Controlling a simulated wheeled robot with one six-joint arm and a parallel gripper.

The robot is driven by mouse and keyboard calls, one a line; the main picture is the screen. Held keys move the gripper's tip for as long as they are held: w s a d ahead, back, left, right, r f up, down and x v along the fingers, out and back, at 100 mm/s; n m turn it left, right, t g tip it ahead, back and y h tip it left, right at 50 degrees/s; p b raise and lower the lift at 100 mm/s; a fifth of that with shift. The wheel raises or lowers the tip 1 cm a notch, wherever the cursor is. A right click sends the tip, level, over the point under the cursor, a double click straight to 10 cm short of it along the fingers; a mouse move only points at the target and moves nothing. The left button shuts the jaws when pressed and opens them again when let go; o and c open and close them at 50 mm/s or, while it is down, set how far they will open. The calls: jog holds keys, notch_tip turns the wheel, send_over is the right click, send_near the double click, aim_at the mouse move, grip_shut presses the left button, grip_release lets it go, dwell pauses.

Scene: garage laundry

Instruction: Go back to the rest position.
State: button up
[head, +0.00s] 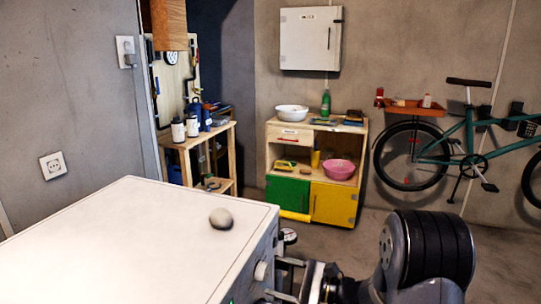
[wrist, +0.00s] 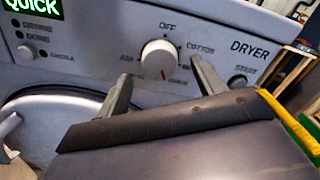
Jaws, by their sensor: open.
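My gripper (head: 276,278) is at the front of the white dryer (head: 110,235), at the bottom of the head view. Its two fingers are apart, and nothing is held. In the wrist view my gripper (wrist: 160,70) points at the dryer's panel, with a round white dial (wrist: 160,58) showing between the fingertips. The fingers appear clear of the dial, a little in front of it. The dial also shows in the head view (head: 261,270). Labels reading OFF, COTTON and DRYER are around it.
A grey round stone-like object (head: 221,218) lies on the dryer top. A wooden cabinet (head: 345,188) with a white bowl (head: 292,113) and pink bowl (head: 338,169) stands behind. A green bicycle (head: 470,150) is at the right wall. Floor between is clear.

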jog(key=x, duration=0.1)
jog(key=b+x, duration=0.1)
jog(key=shift+w+a+f, duration=0.1)
jog(key=shift+a+f, duration=0.1)
jog(key=shift+a, duration=0.2)
jog(key=n+b, duration=0.4)
jog(key=n, duration=0.1)
jog(key=shift+d, duration=0.1)
jog(key=n+b, duration=0.4)
jog(key=n, duration=0.1)
jog(key=n+b, duration=0.3)
jog(key=n, duration=0.3)
jog(key=shift+r+n, duration=0.15)
jog(key=shift+n, duration=0.15)
jog(key=n, duration=0.3)
jog(key=shift+n, duration=1.5)
